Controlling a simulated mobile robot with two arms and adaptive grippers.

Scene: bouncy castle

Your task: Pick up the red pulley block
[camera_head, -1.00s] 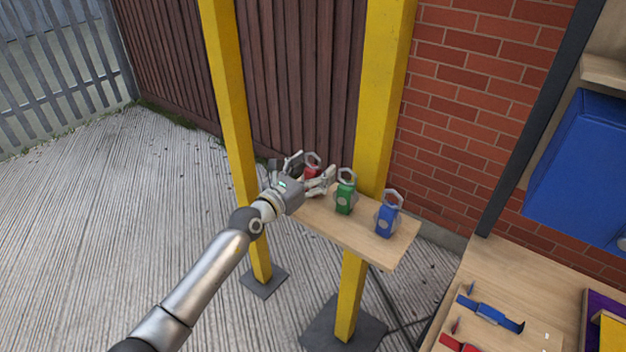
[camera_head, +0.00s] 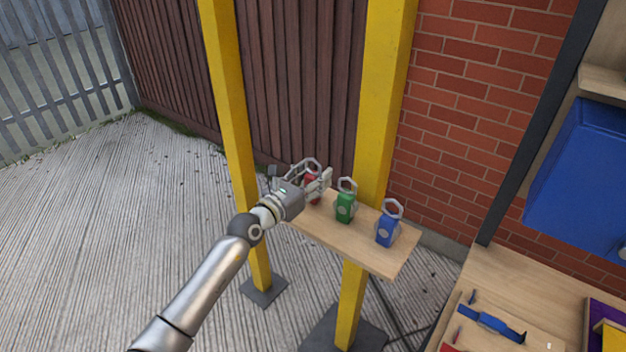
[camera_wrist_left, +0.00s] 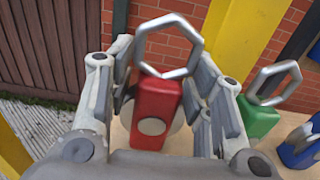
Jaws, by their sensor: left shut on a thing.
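The red pulley block (camera_head: 312,187) has a grey hexagonal ring on top and stands at the left end of a wooden shelf. My left gripper (camera_head: 312,181) is shut on it, with a finger on either side. In the left wrist view the red pulley block (camera_wrist_left: 156,108) is upright between the two fingers of my left gripper (camera_wrist_left: 160,95), its ring tilted above. In the head view the fingers hide part of the block. I cannot tell whether its base touches the shelf. My right gripper is not in view.
A green pulley block (camera_head: 345,207) and a blue one (camera_head: 386,231) stand to the right on the wooden shelf (camera_head: 350,243). A workbench (camera_head: 530,280) with blue and red items is at lower right.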

